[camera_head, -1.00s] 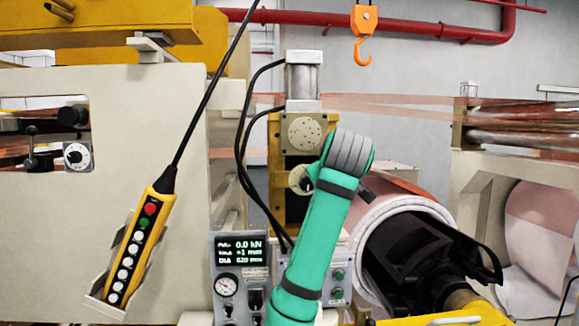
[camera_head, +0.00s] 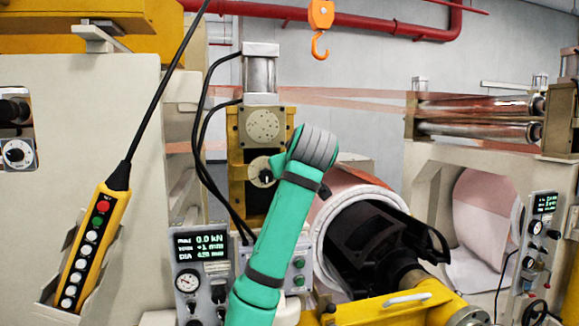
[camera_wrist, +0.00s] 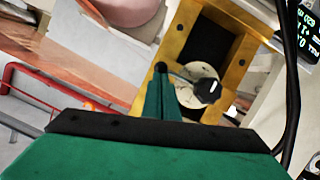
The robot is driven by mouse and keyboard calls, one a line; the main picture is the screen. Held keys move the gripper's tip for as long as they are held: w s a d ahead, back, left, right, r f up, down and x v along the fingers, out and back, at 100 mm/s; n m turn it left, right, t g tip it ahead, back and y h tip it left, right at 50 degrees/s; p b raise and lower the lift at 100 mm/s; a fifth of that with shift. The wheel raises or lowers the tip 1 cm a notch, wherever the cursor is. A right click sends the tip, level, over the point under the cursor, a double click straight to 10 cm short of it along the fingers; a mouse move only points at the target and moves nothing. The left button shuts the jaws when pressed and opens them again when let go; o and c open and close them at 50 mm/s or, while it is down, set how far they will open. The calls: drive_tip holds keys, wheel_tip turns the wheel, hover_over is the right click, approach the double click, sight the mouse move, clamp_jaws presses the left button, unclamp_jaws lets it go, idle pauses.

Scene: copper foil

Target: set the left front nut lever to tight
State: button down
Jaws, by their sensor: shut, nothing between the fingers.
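A pale round dial with a black lever-like knob (camera_head: 264,175) sits on the yellow upright frame, left of my arm's elbow in the head view. A pale disc with a black knob (camera_wrist: 208,90) also shows in the wrist view, just right of my gripper. I cannot tell whether this is the left front nut lever, and no tight marking is readable. My gripper (camera_wrist: 162,70) is shut and empty, its narrow green fingers pointing toward the yellow frame. It looks apart from the knob, though depth is unclear. In the head view my gripper is not clearly visible.
A yellow pendant (camera_head: 90,245) hangs at the left. A gauge panel (camera_head: 202,262) stands left of my arm. A copper roll with a black core (camera_head: 375,250) is to the right. An orange hook (camera_head: 320,30) hangs above. Black hoses (camera_head: 207,150) run beside the yellow frame.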

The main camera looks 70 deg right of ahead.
drive_tip(key=w+r+v, duration=0.1)
drive_tip(key=r+v, duration=0.1)
drive_tip(key=v, duration=1.1)
drive_tip(key=shift+w+r, duration=0.2)
drive_tip(key=shift+w, duration=0.1)
drive_tip(key=shift+w, duration=0.15)
